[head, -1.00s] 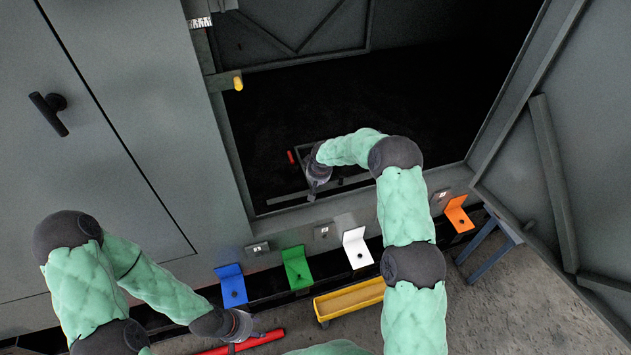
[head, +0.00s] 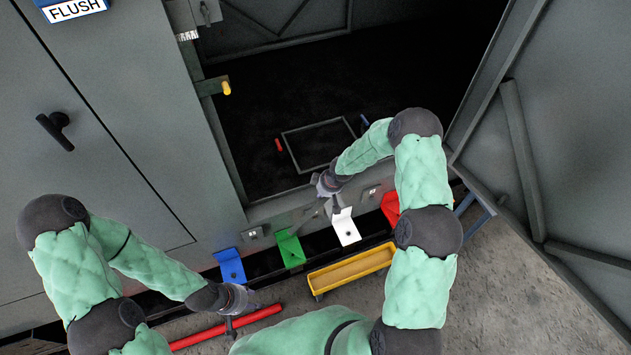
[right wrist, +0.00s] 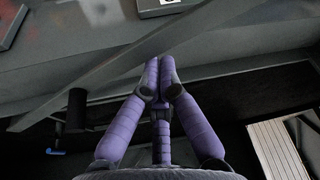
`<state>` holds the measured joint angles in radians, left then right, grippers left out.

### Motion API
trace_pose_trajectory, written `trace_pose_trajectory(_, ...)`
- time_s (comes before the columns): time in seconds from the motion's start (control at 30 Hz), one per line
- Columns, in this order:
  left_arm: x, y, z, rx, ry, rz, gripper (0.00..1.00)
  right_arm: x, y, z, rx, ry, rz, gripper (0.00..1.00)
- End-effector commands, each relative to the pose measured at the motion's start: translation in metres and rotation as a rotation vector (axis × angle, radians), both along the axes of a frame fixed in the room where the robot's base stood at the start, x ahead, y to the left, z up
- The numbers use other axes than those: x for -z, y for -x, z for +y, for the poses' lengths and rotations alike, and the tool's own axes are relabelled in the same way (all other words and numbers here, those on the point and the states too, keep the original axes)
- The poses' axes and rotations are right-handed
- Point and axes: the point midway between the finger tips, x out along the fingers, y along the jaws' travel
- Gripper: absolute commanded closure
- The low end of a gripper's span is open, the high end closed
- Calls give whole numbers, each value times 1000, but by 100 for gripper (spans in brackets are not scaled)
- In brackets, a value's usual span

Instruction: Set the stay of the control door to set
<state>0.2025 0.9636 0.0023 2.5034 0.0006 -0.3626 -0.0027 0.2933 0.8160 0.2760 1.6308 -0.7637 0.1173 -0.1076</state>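The wide door (head: 575,150) at the right stands open. A thin grey bar that looks like the stay (head: 292,222) slants along the sill at the opening's lower edge. It also crosses the right wrist view (right wrist: 100,86) diagonally, from lower left to upper right. My right gripper (head: 331,207) is over the sill, just above the white tab. In the right wrist view its fingertips (right wrist: 160,72) are together and overlap the bar; no gripped thing shows between them. My left gripper (head: 232,322) hangs low at the left, near the red bar; its fingers are too small to judge.
Blue (head: 231,266), green (head: 290,250), white (head: 346,228) and red (head: 390,205) tabs line the front below the sill. A yellow tray (head: 350,270) and a red bar (head: 250,322) lie on the floor. A closed door with a black handle (head: 55,132) is at left.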

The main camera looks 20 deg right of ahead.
Motion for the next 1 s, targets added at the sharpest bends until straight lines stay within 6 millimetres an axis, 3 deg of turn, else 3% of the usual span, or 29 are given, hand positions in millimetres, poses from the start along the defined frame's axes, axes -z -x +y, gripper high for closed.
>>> trace_pose_trajectory(0.5,-42,0,0,0,0,0,60,-1,34,-18,-124,0,4,100)
trace_pose_trajectory(1.0,-57,0,0,0,0,0,60,0,48,-27,-185,0,2,100)
